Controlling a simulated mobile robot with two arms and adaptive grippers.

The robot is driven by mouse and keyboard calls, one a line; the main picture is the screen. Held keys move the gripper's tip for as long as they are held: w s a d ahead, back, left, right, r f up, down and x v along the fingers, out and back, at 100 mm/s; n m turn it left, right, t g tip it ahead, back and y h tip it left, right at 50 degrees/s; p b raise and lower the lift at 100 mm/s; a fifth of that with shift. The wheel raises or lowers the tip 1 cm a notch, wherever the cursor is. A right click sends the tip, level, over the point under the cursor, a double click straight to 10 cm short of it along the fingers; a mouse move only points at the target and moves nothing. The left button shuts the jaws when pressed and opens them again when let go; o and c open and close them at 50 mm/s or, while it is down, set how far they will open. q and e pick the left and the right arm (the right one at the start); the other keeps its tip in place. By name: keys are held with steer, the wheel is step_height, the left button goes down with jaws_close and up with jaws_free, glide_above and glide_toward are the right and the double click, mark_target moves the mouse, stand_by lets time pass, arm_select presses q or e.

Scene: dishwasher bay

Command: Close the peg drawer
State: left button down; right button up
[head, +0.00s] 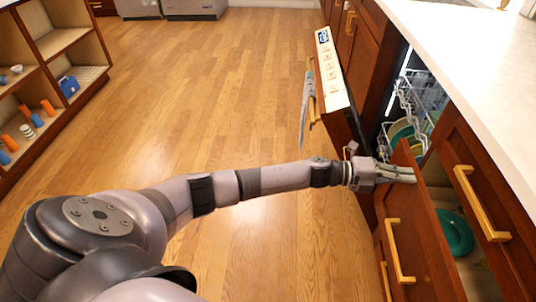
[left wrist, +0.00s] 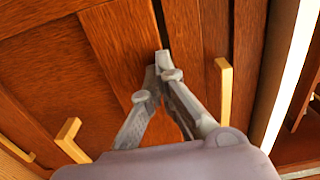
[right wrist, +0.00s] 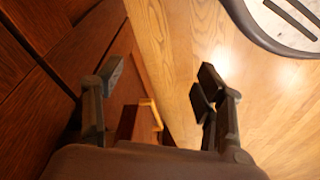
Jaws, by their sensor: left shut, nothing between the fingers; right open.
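The open drawer has a red-brown wooden front (head: 413,228) with a yellow handle (head: 398,252). It stands out from the cabinet at the lower right of the head view, and a teal dish (head: 455,234) lies inside. My left gripper (head: 411,174) is shut and empty at the far top end of the drawer front; I cannot tell if it touches. In the left wrist view its fingertips (left wrist: 158,68) are together near a dark gap between wood panels. My right gripper (right wrist: 160,78) is open and empty in the right wrist view, beside wooden fronts. It is outside the head view.
Beyond the drawer, the dishwasher door (head: 333,72) is open, with a wire rack (head: 422,98) holding dishes. A white counter (head: 470,60) runs along the right. A shelf unit (head: 48,75) with small items stands at the left. The wooden floor between is clear.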

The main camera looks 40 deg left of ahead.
mark_target(420, 175)
arm_select(q)
steer(key=x, duration=0.3)
steer(key=shift+b, duration=0.35)
steer(key=shift+w+d, duration=0.35)
steer(key=shift+d, duration=0.15)
arm_select(e)
steer(key=shift+w+r, duration=0.15)
steer(key=shift+r, duration=1.9)
